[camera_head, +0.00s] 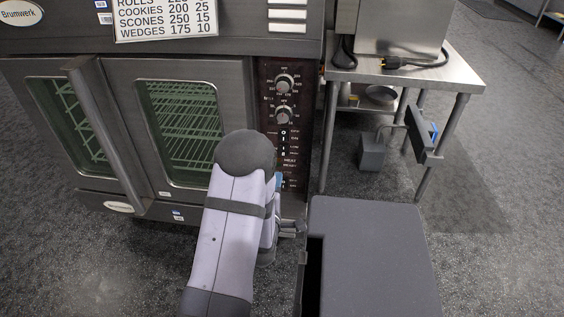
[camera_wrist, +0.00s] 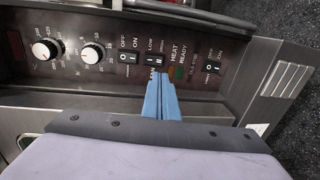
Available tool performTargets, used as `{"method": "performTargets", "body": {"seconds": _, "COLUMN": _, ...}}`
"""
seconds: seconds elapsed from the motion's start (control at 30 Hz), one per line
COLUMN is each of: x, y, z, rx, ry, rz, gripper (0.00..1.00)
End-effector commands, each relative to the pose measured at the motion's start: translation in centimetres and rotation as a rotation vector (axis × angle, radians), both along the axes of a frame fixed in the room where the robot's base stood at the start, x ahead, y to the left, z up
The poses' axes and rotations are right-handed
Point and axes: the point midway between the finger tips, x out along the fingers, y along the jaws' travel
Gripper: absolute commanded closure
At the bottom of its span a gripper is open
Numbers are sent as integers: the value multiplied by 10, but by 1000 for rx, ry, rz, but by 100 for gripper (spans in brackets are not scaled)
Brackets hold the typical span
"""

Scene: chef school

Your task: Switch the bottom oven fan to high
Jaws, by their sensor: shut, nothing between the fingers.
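The bottom oven (camera_head: 97,73) stands at the left of the head view. Its dark control panel (camera_head: 267,100) runs down its right side, with its lower part partly hidden by my arm. In the wrist view, the LOW/HIGH fan switch (camera_wrist: 155,58) is a small black-and-white rocker, second in the row after the knobs. I cannot tell which side is pressed. My gripper (camera_wrist: 159,77) has blue fingers, shut and empty, with tips just below that switch in the picture. I cannot tell if they touch it. A bit of blue finger shows in the head view (camera_head: 278,181).
Two knobs (camera_wrist: 46,49) (camera_wrist: 92,53) and an OFF/ON rocker (camera_wrist: 128,57) lie left of the fan switch. Another OFF/ON rocker (camera_wrist: 211,66) is to the right, past the indicator lights. A steel table (camera_head: 443,76) stands right of the oven.

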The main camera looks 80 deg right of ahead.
Motion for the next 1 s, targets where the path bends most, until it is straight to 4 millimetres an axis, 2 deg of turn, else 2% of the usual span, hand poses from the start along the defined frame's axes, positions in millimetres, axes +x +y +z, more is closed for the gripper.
{"method": "performTargets", "body": {"seconds": 0.3, "x": 0, "y": -58, "z": -9, "rx": -2, "ry": 0, "rz": 0, "gripper": 100}}
{"method": "performTargets", "body": {"seconds": 0.5, "x": 0, "y": -86, "z": -12, "rx": -1, "ry": 0, "rz": 0, "gripper": 100}}
{"method": "performTargets", "body": {"seconds": 0.7, "x": 0, "y": -102, "z": -14, "rx": 0, "ry": 0, "rz": 0, "gripper": 100}}
{"method": "performTargets", "body": {"seconds": 1.0, "x": 0, "y": -108, "z": -13, "rx": 1, "ry": 0, "rz": 0, "gripper": 100}}
